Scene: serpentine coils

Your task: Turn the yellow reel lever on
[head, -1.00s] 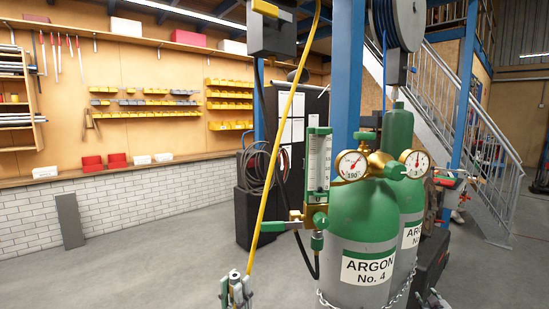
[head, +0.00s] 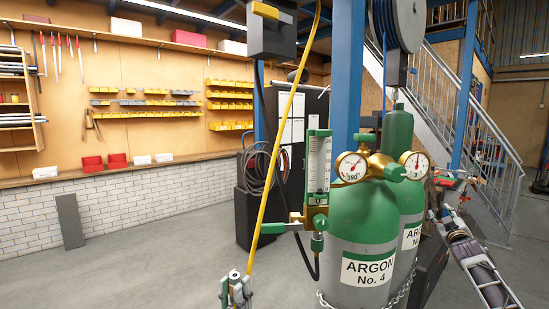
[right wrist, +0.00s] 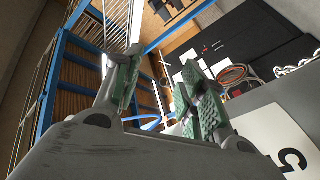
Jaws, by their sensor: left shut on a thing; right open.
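The yellow lever (head: 265,10) sits across a dark box (head: 272,38) at the top of the head view. A yellow hose (head: 283,120) hangs past this box and runs down to my left gripper (head: 236,284) at the bottom edge. The left gripper is shut on the hose's lower end, whose fitting is mostly hidden. My right gripper (head: 446,213) is right of the argon cylinders, well below and right of the lever. In the right wrist view, the right gripper (right wrist: 160,95) shows its green-padded fingers apart with nothing between them. The lever is not visible there.
Green argon cylinders (head: 365,215) with gauges, a flow meter (head: 318,160) and a green-handled valve (head: 272,228) stand in the middle. A chain (head: 400,296) runs around them. A grey reel (head: 399,22) with blue hose hangs at upper right.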

